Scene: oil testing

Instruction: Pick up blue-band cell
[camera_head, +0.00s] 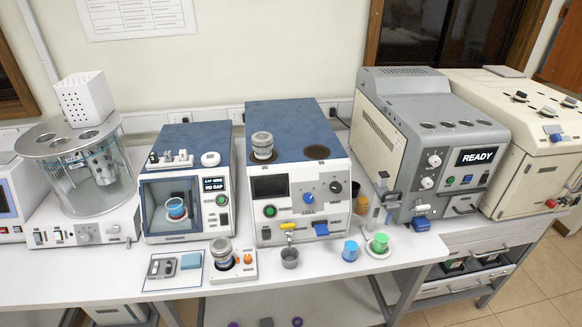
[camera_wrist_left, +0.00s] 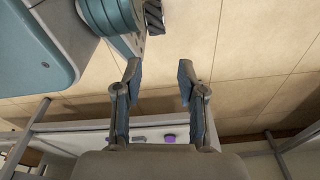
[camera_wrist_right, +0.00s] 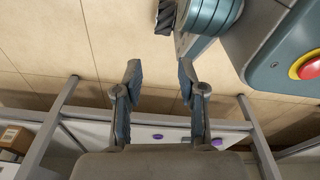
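Several small cups stand about the bench in the head view. A blue cup (camera_head: 350,251) stands upright near the front edge. A small cup with a blue band (camera_head: 176,207) sits inside the windowed chamber of the blue-topped tester (camera_head: 187,160). I cannot tell which one is the task's cell. My left gripper (camera_wrist_left: 158,72) is open and empty in the left wrist view. My right gripper (camera_wrist_right: 158,72) is open and empty in the right wrist view. Neither gripper shows in the head view.
A grey metal cup (camera_head: 290,258) stands under the middle machine's spout (camera_head: 289,238). A metal jar (camera_head: 221,252) stands on a small base near the front edge. Machines line the back of the bench. A red button (camera_wrist_right: 310,66) shows in the right wrist view.

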